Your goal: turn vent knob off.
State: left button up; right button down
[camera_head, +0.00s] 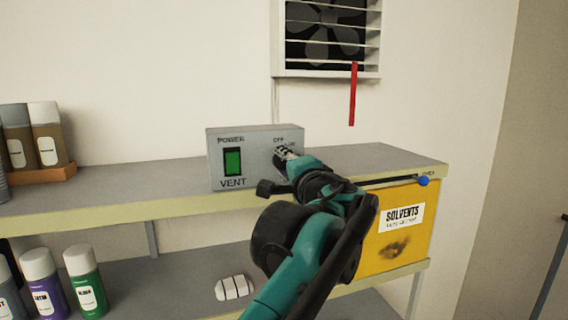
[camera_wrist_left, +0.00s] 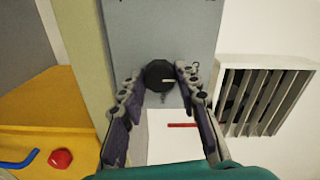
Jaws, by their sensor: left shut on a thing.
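The vent control box (camera_head: 258,150) is a grey box on the shelf, with a lit green power switch (camera_head: 232,161) and "VENT" lettering. Its round black knob (camera_wrist_left: 158,73) shows in the left wrist view, with a pale mark pointing toward that picture's right. In the head view the knob is mostly hidden behind my left gripper (camera_head: 284,155), and an "OFF" label shows just above. My left gripper (camera_wrist_left: 158,78) has a finger on each side of the knob and is shut on it. My right gripper is in neither view.
A louvred wall vent (camera_head: 328,38) with a fan and a hanging red strip (camera_head: 353,95) is above the box. A yellow solvents cabinet (camera_head: 418,245) is under the shelf at right. Bottles (camera_head: 45,134) stand at left; spray cans (camera_head: 84,280) are on the lower shelf.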

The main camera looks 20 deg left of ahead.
pick_arm(q)
jog(key=shift+f, duration=0.1)
jog(key=o, duration=1.2)
jog(key=shift+c, duration=0.2)
jog(key=shift+s, duration=0.1)
jog(key=v, duration=1.2)
